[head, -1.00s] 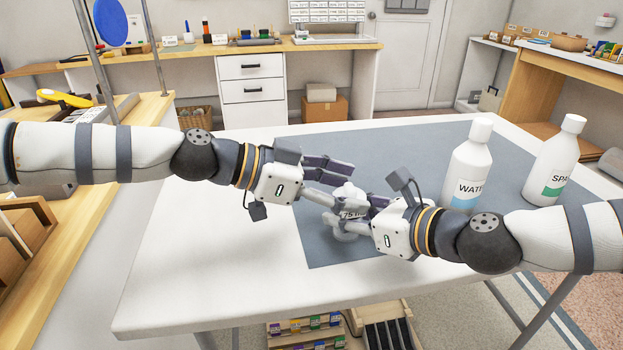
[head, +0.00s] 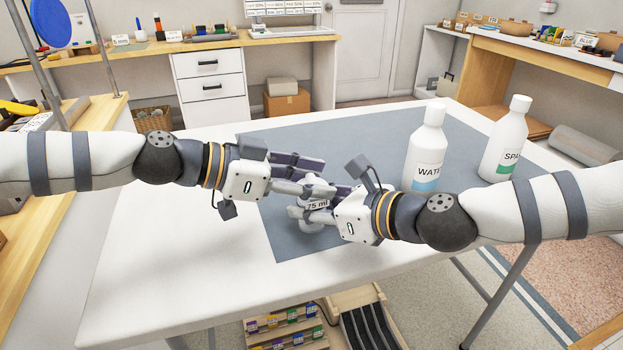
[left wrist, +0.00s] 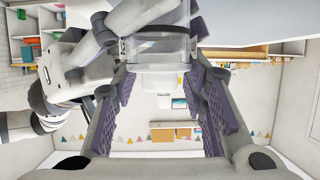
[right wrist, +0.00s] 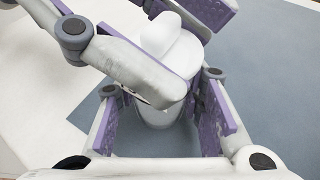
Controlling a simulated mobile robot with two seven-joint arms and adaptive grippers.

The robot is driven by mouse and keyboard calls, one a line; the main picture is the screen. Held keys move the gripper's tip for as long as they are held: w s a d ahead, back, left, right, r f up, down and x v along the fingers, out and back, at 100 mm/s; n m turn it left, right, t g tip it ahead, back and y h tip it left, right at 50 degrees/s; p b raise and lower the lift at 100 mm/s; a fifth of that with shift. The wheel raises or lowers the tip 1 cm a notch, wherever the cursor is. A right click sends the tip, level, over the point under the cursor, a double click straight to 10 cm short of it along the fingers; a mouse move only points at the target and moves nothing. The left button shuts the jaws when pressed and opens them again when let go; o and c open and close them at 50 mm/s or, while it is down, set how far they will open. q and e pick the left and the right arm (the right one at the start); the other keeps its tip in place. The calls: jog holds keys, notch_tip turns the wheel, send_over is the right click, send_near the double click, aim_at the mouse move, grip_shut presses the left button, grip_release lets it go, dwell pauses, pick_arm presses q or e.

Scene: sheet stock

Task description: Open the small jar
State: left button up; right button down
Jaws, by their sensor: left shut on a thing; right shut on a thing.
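The small jar (head: 316,206), labelled 75 ml, is upright over the grey mat (head: 290,240) near the table's front. Its pale top shows between my grippers. My left gripper (head: 312,178) is shut on the jar's upper part, coming from the left. My right gripper (head: 318,200) is shut on the jar lower down, coming from the right. The left wrist view shows part of the jar (left wrist: 158,48) between the purple pads. The right wrist view shows the jar's white top (right wrist: 160,36) and its body below. Fingers hide much of the jar; I cannot tell whether its lid is loose.
A white WATER bottle (head: 425,150) and a second white bottle (head: 505,140) with a green label stand on the mat to the right. The white table (head: 160,270) is clear at left and front. Trays of small items (head: 285,325) are below the front edge.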

aim_at(312, 177)
pick_arm(q)
jog(key=shift+r, duration=0.1)
jog(key=shift+r, duration=1)
jog(key=shift+r, duration=2)
pick_arm(e)
jog(key=c, duration=1)
grip_release()
